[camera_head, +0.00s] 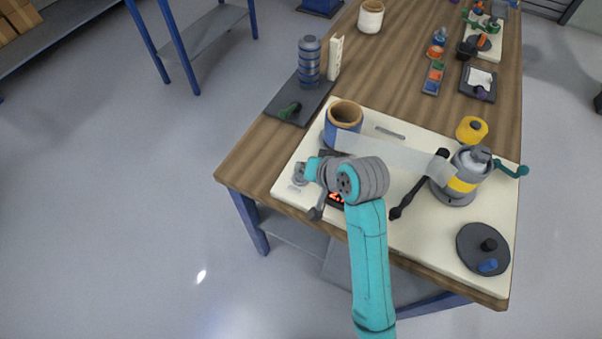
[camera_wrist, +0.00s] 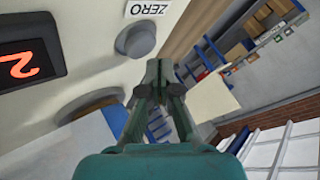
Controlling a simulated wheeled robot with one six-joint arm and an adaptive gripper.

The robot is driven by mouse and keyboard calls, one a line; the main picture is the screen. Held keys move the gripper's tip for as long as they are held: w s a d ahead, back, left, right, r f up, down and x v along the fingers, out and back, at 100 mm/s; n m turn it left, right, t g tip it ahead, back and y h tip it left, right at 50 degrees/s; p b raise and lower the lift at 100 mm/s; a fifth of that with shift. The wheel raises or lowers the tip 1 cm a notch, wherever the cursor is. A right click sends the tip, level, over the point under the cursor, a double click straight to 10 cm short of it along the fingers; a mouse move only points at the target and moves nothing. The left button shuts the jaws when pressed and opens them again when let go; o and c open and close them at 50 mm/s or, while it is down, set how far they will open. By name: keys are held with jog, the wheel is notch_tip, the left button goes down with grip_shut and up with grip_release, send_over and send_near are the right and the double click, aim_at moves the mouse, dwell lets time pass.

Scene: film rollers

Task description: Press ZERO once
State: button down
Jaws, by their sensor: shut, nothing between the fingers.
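The ZERO button is a round grey knob (camera_wrist: 136,40) on a cream panel, beside a printed ZERO label (camera_wrist: 147,8) in the wrist view. My gripper (camera_wrist: 160,66) is shut and empty. Its dark green fingertips lie just below and right of the button in that picture, with a small gap showing between them. I cannot judge the depth between them. A black display (camera_wrist: 30,64) with a red digit like a 2 is at the left. In the head view, my wrist covers part of the display (camera_head: 338,198), and the fingertips cannot be made out.
The cream board (camera_head: 430,245) lies on a wooden table (camera_head: 400,70). A blue roller with a tan rim (camera_head: 344,116), a pale film strip, a grey and yellow roller (camera_head: 462,178), and a dark disc (camera_head: 482,248) stand on it. A dark tray (camera_head: 290,104) is behind left.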

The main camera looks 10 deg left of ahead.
jog(key=shift+f, duration=0.1)
jog(key=shift+f, duration=0.35)
jog(key=shift+f, duration=0.45)
dwell(0.9)
jog(key=shift+r, duration=0.9)
jog(key=shift+r, duration=2.5)
jog(key=shift+s, duration=0.1)
